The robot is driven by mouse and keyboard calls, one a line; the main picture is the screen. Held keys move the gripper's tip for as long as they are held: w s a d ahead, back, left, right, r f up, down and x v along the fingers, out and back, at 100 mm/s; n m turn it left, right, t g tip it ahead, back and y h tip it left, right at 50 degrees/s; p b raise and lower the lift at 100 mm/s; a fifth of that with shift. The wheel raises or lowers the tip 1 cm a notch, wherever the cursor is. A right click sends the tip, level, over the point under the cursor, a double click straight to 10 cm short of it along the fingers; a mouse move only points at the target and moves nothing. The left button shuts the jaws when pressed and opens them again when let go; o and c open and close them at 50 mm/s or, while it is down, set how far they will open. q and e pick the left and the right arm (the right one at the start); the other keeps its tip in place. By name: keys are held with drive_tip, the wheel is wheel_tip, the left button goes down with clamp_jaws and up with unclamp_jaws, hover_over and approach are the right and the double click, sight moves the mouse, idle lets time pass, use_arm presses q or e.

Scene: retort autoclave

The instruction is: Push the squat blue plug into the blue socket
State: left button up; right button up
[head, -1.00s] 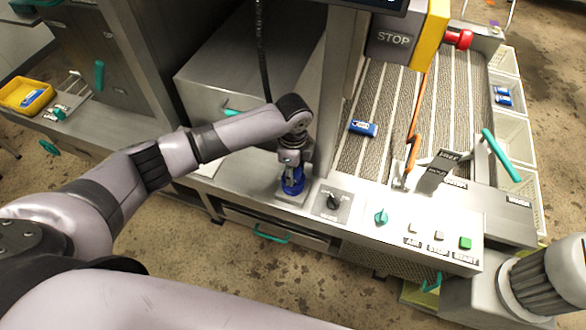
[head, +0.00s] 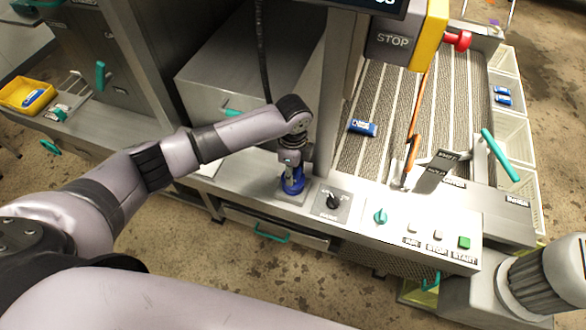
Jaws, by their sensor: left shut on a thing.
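My left gripper (head: 292,176) points down at the front panel of the machine, below the wrist of my left arm. It is shut on the squat blue plug (head: 293,184), of which only a small part shows around the fingers. The plug stands about upright at the socket. Blue on blue hides the seam, so I cannot tell how deep the plug sits. My right gripper is not in view.
A black rotary knob (head: 334,201) sits just right of the socket, and a teal knob (head: 380,216) farther right. A grey post (head: 332,100) stands close behind the gripper. A blue can (head: 362,127) lies on the conveyor (head: 385,110). A yellow tray (head: 22,84) is far left.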

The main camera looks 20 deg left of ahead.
use_arm(q)
drive_tip(key=shift+f+b, duration=0.3)
drive_tip(key=shift+f, duration=0.3)
drive_tip(key=o, duration=1.2)
drive_tip(key=shift+c, duration=0.2)
drive_tip(key=shift+r, duration=0.1)
wheel_tip(320, 180, up, 12)
drive_tip(key=shift+f, duration=0.1)
